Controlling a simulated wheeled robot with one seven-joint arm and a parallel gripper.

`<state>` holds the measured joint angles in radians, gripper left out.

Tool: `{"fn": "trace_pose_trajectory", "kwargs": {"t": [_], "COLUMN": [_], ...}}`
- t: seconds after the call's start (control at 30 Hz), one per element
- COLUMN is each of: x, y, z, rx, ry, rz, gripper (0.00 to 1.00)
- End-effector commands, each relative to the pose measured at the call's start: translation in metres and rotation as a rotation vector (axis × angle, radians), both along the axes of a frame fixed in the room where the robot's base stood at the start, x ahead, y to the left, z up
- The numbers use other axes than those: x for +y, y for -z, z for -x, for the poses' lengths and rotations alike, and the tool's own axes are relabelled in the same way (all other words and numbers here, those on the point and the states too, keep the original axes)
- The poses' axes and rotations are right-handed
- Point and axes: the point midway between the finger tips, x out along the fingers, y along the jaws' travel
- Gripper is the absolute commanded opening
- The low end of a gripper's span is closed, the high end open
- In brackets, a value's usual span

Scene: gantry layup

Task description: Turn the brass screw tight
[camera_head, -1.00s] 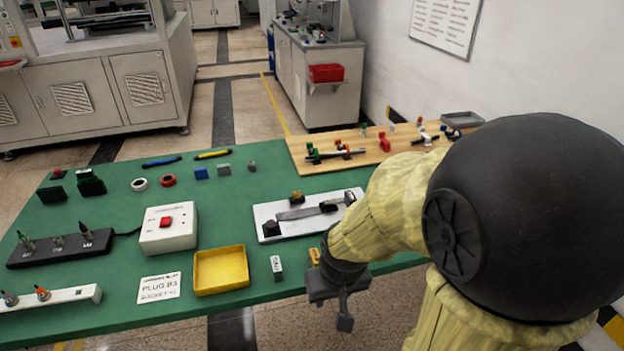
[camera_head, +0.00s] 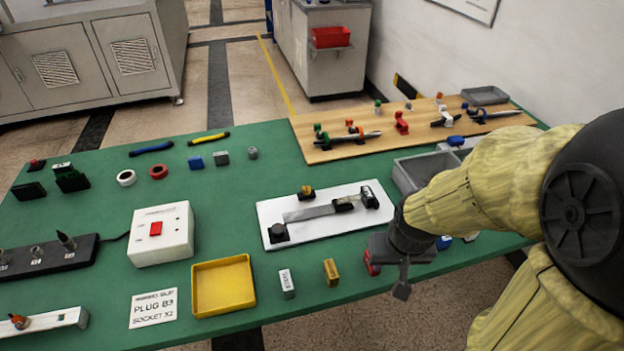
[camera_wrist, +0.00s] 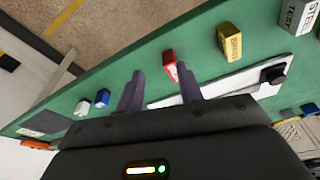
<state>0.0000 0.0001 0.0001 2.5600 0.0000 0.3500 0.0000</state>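The likely brass screw is a small brass-coloured knob (camera_head: 306,191) on a black base on the white plate (camera_head: 270,212); I cannot tell its thread or how tight it is. The plate also carries a metal bar (camera_head: 308,213) with a black handle and a black knob (camera_head: 278,233). My gripper (camera_head: 402,290) is over the table's front edge, right of and nearer than the plate, apart from the screw. In the wrist view my gripper (camera_wrist: 160,88) has its two fingers apart with nothing held; a red object (camera_wrist: 170,66) shows beyond them. The screw is not clearly seen there.
A gold block (camera_head: 331,272), a grey-white labelled block (camera_head: 287,283) and a yellow tray (camera_head: 223,287) lie along the front edge. A grey bin (camera_head: 425,172) is right of the plate, partly behind my arm. A wooden board (camera_head: 370,140) with clamps stands behind. Green table shows between.

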Motion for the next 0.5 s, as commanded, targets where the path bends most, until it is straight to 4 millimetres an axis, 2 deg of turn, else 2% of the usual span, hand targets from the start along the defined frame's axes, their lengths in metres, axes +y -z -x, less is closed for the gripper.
{"fn": "trace_pose_trajectory", "kwargs": {"t": [0.07, 0.13, 0.27, 0.37, 0.5], "x": [0.0, 0.0, 0.003, 0.008, 0.029], "y": [0.0, 0.0, -0.007, -0.021, -0.047], "z": [0.0, 0.0, -0.007, -0.024, -0.063], "rx": [0.0, 0.0, 0.009, 0.034, 0.088], "ry": [0.0, -0.001, -0.051, -0.178, -0.507], "rz": [0.0, 0.0, 0.013, 0.046, 0.113], "gripper": [0.36, 0.43, 0.43, 0.43, 0.43]}}
